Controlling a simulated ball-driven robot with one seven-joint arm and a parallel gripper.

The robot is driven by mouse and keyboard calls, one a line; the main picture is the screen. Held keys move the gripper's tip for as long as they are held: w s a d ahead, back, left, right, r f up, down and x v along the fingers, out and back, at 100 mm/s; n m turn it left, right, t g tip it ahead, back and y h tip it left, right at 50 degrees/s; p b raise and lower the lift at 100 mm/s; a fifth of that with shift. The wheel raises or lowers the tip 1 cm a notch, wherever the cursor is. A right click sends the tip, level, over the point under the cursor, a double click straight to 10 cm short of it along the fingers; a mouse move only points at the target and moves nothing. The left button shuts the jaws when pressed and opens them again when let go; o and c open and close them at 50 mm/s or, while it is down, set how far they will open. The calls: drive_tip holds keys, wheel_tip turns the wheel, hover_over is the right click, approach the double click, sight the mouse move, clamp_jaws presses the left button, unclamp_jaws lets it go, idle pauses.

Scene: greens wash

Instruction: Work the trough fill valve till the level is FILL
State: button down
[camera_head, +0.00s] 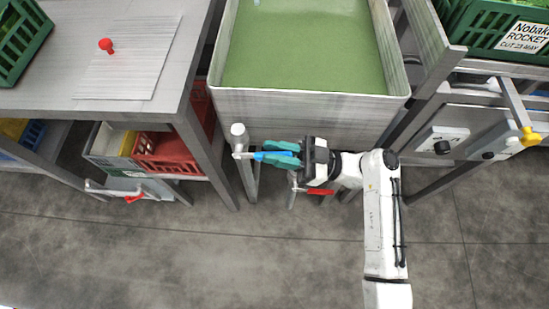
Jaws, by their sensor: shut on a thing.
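The trough (310,103) is a pale metal basin at the top centre, with green water (305,45) in it. No FILL mark can be made out on its walls. A white upright pipe (238,130) stands below its front left corner. A valve lever with a blue handle (259,155) sticks out to the right from this pipe, roughly level in the picture. My gripper (279,154) has teal fingers and comes from the right. It is shut on the blue handle, and the fingers hide the handle's right end.
A red lever (320,192) sits just below my gripper. A yellow-handled lever (529,136) and grey boxes with black knobs (442,140) are at the right. A steel table (60,75) with a red knob (106,45) stands left. Floor in front is clear.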

drive_tip(key=shift+d+f+y+b, duration=0.2)
drive_tip(key=shift+f+y+b, duration=0.7)
drive_tip(key=shift+b, duration=1.55)
drive_tip(key=shift+y+b, duration=0.3)
drive_tip(key=shift+b, duration=0.15)
drive_tip(key=c, duration=1.1)
unclamp_jaws()
drive_tip(key=shift+d, duration=0.1)
drive_tip(key=b+v, duration=0.1)
drive_tip(key=v, duration=0.9)
drive_tip(key=shift+d+f+b, duration=0.2)
drive_tip(key=shift+d+b, duration=0.1)
